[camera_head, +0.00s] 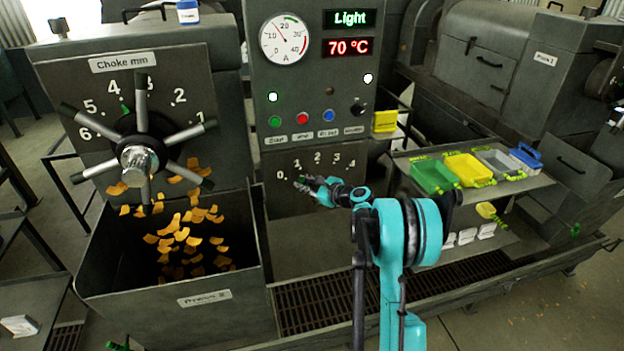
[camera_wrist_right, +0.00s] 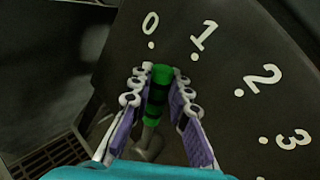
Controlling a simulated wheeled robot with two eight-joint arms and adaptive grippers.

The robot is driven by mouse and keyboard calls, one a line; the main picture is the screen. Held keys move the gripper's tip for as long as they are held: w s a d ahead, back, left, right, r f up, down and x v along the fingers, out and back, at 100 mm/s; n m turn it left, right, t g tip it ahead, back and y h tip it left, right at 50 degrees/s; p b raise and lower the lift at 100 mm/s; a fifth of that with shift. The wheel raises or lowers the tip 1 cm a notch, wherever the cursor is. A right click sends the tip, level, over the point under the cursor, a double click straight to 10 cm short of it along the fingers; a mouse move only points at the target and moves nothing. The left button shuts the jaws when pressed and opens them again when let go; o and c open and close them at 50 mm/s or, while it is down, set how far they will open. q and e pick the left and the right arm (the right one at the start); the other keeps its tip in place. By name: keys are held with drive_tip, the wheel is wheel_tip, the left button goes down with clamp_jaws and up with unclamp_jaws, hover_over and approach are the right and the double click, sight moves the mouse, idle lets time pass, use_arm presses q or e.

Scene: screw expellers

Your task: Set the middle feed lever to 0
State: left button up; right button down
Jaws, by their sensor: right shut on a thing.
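The feed lever's green handle with black bands shows in the right wrist view (camera_wrist_right: 157,92), and its tip points between the 0 and 1 marks of the dial. In the head view the dial plate (camera_head: 283,204) carries the numbers 0 to 4 on the middle machine, under the button panel. My right gripper is at the lever in the head view (camera_head: 302,185). In the right wrist view (camera_wrist_right: 158,98) its fingers stand on both sides of the green handle, shut on it. The lever's lower part is partly hidden. My left gripper is not in view.
A choke wheel (camera_head: 140,155) and a bin (camera_head: 180,300) holding orange flakes stand left. A gauge (camera_head: 285,38) and buttons sit above the dial. Green (camera_head: 433,190), yellow and grey trays lie on a shelf at right. A floor grate (camera_head: 340,305) lies below.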

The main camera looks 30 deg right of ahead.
drive_tip(key=shift+w+a+f+n+g+h, duration=0.2)
drive_tip(key=shift+a+f+n+g+h, duration=0.15)
drive_tip(key=shift+a+f+n, duration=0.35)
drive_tip(key=shift+w+a+f+n+g+h, duration=0.25)
drive_tip(key=shift+a+f+n+h, duration=0.2)
drive_tip(key=shift+a, duration=0.45)
drive_tip(key=shift+s, duration=0.1)
drive_tip(key=c, duration=1.7)
unclamp_jaws()
drive_tip(key=v, duration=1.2)
